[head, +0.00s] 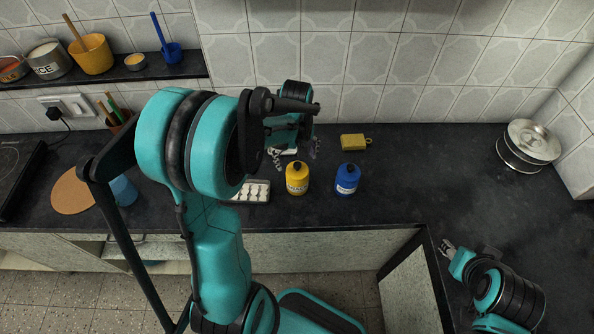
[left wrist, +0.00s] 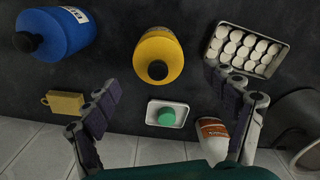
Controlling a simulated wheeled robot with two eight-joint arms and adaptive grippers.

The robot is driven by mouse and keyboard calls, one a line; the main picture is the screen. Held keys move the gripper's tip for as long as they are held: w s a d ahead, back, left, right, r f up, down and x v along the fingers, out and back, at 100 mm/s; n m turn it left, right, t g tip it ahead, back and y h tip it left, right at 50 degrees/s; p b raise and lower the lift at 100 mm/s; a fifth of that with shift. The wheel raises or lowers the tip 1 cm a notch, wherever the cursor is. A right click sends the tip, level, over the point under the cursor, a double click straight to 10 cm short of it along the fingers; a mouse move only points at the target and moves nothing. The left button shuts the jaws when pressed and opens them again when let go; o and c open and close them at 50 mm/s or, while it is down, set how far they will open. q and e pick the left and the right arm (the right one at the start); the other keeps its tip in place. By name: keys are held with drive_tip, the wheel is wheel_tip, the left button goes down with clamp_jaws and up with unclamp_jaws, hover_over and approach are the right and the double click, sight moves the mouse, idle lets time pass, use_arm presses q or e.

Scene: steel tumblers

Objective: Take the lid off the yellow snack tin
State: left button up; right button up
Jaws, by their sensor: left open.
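The yellow tin (head: 297,180), a rounded yellow container with a dark lid and a pale label, stands upright on the dark counter. In the left wrist view the tin (left wrist: 172,42) is seen from above, with its round black lid (left wrist: 157,70) facing the camera. My left gripper (head: 296,153) is open and empty, above and just behind the tin in the head view. In the left wrist view its spread fingers (left wrist: 163,82) lie either side of the tin, apart from it. My right gripper (head: 448,248) is at the lower right, far from the tin; its fingers are too small to judge.
A blue container (head: 347,181) stands right of the tin. A tray of white round pieces (head: 262,183) is left of it. A yellow handled block (head: 355,142) lies behind. The left wrist view shows a white dish (left wrist: 152,118) with a green piece. The counter's right is mostly clear.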

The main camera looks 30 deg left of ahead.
sight(297, 165)
use_arm(q)
wheel_tip(297, 165, down, 3)
drive_tip(key=shift+d+f+b, duration=0.1)
drive_tip(key=shift+d+b, duration=0.05)
drive_tip(key=shift+b, duration=0.2)
drive_tip(key=shift+s, duration=0.1)
drive_tip(key=c, duration=1.2)
